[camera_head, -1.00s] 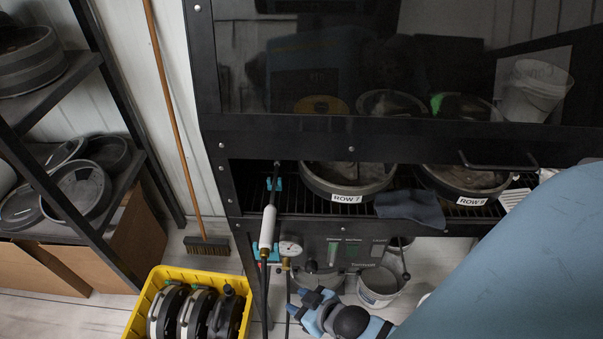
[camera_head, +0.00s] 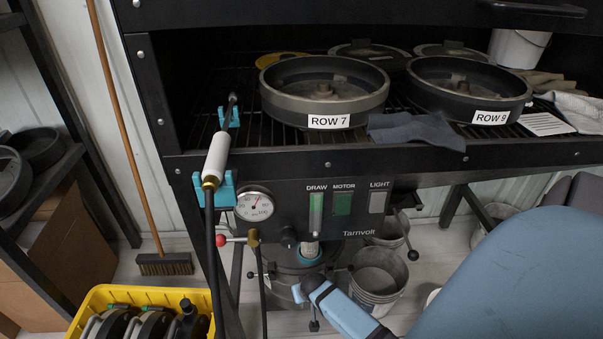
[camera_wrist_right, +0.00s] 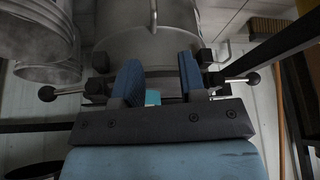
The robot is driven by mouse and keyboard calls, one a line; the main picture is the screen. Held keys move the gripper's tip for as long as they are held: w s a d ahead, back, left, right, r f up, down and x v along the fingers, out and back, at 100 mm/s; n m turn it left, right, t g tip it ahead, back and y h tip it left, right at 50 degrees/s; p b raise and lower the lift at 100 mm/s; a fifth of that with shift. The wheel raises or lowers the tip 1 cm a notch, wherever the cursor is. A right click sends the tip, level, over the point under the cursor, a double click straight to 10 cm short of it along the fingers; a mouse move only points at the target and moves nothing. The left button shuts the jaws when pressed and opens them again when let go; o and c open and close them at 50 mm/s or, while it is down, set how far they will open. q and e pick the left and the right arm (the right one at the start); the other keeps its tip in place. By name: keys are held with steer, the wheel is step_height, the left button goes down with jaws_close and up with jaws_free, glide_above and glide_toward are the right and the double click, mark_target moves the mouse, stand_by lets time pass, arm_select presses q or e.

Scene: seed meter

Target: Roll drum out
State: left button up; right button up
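A grey metal drum (camera_head: 285,268) with black knobs on side arms stands on the floor under the bench, partly hidden by a hose and my right arm. In the right wrist view the drum (camera_wrist_right: 150,45) stands just beyond the fingers, with a wire handle and clamp knobs at its sides. My right gripper (camera_head: 307,287) is low in front of the drum. In the wrist view its two blue fingers (camera_wrist_right: 160,78) are apart, with nothing clearly held between them. I cannot tell whether they touch the drum. My left gripper is not in view.
Grey buckets (camera_head: 378,275) stand right of the drum. A yellow crate (camera_head: 150,297) is at the lower left, with a broom (camera_head: 165,264) behind it. The black bench (camera_head: 400,160) overhangs the drum and carries round pans. A hose hangs at the bench's left end.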

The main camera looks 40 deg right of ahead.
arm_select(q)
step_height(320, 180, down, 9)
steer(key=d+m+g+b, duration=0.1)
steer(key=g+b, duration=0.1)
steer(key=b, duration=0.7)
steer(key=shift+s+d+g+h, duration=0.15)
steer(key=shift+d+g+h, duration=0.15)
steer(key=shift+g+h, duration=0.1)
arm_select(e)
steer(key=shift+m+g, duration=0.4)
steer(key=x, duration=1.7)
steer(key=shift+s+d+f, duration=0.1)
jaws_close()
